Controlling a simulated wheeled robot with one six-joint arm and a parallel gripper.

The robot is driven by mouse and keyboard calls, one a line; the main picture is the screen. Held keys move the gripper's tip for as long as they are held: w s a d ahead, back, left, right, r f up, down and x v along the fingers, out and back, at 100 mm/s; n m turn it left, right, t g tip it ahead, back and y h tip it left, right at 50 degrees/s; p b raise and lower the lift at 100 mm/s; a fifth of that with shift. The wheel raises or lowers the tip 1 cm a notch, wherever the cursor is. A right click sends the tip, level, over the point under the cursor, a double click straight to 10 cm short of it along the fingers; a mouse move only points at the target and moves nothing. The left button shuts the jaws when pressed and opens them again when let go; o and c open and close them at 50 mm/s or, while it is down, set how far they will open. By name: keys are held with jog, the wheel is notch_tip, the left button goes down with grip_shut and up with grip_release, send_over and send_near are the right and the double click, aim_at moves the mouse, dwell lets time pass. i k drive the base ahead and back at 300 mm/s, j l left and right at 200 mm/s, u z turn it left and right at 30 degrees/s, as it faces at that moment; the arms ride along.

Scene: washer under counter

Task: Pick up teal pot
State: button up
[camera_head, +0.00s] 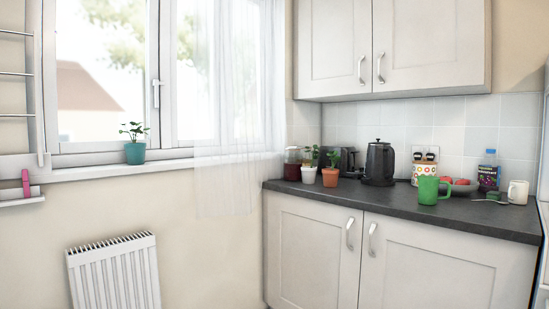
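The teal pot (135,153) stands upright on the window sill at the left, in front of the window pane. A small green leafy plant (134,131) grows out of it. Nothing touches the pot from the sides, and its whole front shows. My gripper and arm are not in view.
A sheer curtain (235,90) hangs right of the pot. A white radiator (115,272) is below the sill. A pink item (25,183) sits on a small shelf at far left. The dark counter (410,205) at right holds a kettle (379,163), green mug (428,191) and two other potted plants.

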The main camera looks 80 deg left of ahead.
aim_at(135, 152)
jog(key=u, duration=3.45)
